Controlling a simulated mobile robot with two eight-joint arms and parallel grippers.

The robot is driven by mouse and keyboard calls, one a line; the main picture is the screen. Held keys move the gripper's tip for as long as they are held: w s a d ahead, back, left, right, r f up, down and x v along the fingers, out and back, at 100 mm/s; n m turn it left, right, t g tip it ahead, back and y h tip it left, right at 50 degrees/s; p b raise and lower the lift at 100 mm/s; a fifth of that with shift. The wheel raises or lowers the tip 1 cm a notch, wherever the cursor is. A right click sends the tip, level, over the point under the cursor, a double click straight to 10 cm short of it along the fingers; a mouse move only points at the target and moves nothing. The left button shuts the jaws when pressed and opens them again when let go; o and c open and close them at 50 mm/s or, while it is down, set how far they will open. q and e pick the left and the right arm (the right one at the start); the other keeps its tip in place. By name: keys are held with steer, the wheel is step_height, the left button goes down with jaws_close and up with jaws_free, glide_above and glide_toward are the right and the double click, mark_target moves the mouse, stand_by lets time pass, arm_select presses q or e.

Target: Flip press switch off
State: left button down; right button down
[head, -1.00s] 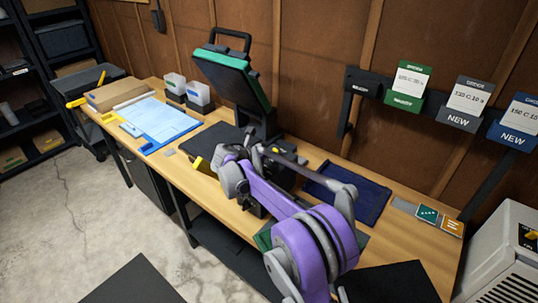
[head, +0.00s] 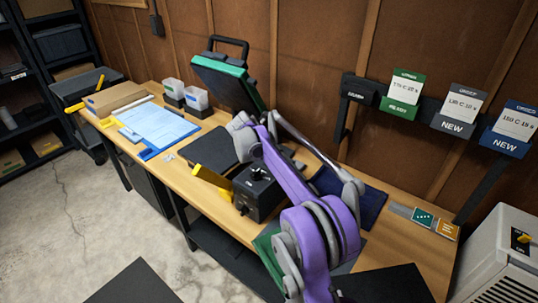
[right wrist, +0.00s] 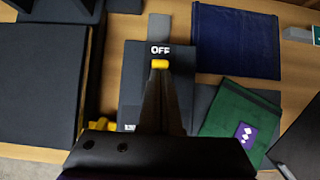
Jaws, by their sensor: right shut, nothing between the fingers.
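The press switch box (head: 258,193) is a small black box on the wooden bench, in front of the heat press. In the right wrist view the box (right wrist: 133,85) shows a white OFF label at its far end, and a partly hidden white label at its near left. My right gripper (right wrist: 160,78) is shut and empty, over the box, its tips just short of OFF in that view. A small yellow piece (right wrist: 159,64) shows at the tips. I cannot tell whether the tips touch it, and the fingers hide the box's middle. My left gripper is not in view.
The heat press (head: 228,80) stands open behind the box. A yellow piece (head: 211,177) sticks out left of the box. A dark blue cloth (head: 366,205) and a green item (right wrist: 238,122) lie to the right. A sign rail (head: 361,90) is on the wall.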

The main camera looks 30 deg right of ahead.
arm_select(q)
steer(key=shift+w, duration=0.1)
arm_select(e)
steer(key=shift+w+d, duration=0.1)
steer(key=shift+d, duration=0.05)
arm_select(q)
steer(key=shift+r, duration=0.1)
arm_select(e)
steer(key=shift+r, duration=0.2)
steer(key=shift+r, duration=0.65)
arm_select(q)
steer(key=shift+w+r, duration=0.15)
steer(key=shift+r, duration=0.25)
